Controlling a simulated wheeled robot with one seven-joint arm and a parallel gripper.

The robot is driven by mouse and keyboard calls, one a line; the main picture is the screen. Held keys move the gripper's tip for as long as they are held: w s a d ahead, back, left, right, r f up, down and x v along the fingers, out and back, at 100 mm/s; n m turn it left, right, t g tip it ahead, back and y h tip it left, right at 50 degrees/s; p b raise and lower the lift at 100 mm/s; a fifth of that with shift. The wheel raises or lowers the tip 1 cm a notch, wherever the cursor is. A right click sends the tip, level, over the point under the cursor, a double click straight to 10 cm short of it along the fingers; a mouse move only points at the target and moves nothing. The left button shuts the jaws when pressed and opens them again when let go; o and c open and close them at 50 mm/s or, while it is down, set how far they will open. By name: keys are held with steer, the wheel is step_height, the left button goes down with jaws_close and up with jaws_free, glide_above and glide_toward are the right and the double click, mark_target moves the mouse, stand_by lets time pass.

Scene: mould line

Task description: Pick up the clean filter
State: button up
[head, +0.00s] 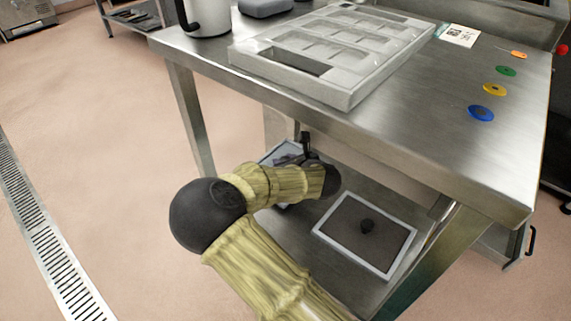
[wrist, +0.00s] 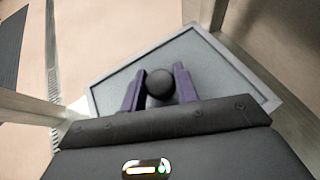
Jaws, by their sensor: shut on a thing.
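A filter with a pale grey panel and a light frame (wrist: 218,68) fills the middle of the wrist view, a round black knob (wrist: 160,86) standing at its centre. My gripper (wrist: 159,72) has its two purple fingers on either side of this knob and is shut on it. In the head view the same pale filter (head: 273,157) shows under the table, partly hidden by my arm and gripper (head: 292,160). I cannot tell whether it rests on the lower shelf or is lifted. A second filter (head: 349,231), with a dark brown mesh and black knob, lies to its right.
The steel table top (head: 440,130) overhangs my arm, and its legs (head: 190,115) stand close by. On top are a grey compartmented mould (head: 300,100), a white jug (head: 210,15), a printed card (head: 458,35) and several coloured discs. Floor is open at the left.

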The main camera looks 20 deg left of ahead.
step_height(320, 180, up, 8)
steer(key=p, duration=0.4)
